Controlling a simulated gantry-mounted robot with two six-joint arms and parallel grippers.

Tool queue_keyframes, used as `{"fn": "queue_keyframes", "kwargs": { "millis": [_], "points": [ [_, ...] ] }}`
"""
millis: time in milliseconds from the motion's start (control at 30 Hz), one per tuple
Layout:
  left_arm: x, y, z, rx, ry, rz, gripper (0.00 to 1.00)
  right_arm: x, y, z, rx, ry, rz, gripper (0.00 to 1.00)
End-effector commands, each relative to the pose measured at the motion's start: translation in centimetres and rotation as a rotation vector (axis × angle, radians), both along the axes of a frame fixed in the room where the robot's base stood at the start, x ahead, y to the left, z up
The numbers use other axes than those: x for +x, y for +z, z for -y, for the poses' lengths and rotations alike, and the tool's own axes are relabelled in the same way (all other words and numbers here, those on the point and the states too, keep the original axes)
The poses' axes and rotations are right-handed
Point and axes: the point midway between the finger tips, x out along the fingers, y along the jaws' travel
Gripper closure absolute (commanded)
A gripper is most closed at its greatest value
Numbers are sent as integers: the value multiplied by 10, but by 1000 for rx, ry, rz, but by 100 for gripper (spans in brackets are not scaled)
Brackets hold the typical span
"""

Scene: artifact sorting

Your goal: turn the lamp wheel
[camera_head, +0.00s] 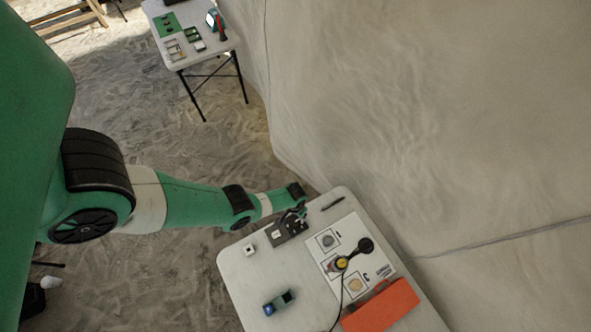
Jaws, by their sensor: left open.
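My left arm reaches in from the left, and its gripper (300,212) is over the back edge of the near white table (240,290). It is open, small in the picture, and close to a dark grey box-like device (288,231) with a white patch. I cannot tell whether they touch. A black lamp-like device (366,245) with a round head, a yellow part and a cable stands on a white printed sheet (325,262), to the right of the gripper and apart from it. No wheel can be made out clearly. My right gripper is out of view.
A small white cube (250,249) and a blue-grey handheld device (279,302) lie on the table's left part. An orange folder-like item (381,308) lies at the front right, and a dark pen-like object (333,203) at the back. A second table (185,60) stands far off.

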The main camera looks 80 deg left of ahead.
Motion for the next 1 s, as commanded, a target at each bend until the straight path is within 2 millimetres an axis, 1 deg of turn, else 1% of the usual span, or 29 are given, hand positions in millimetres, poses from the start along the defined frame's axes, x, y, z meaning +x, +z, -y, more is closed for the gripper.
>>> {"fn": "queue_keyframes", "kwargs": {
  "millis": [33,167,300,400,500,667,933,1000],
  "points": [
    [0,-12,0,-1,0,-1,21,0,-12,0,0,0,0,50],
    [1,-41,0,0,-1,0,21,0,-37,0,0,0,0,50],
    [1,-73,0,0,-1,0,21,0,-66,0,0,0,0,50],
    [1,-91,0,0,-1,1,21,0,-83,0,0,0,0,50],
    [1,-104,0,1,-1,1,21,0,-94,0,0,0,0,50],
    [1,-111,0,1,-1,2,21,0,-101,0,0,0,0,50],
    [1,-110,0,1,-1,2,21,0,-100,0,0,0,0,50],
    [1,-110,0,1,-1,2,34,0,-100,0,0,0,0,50]
  ]
}}
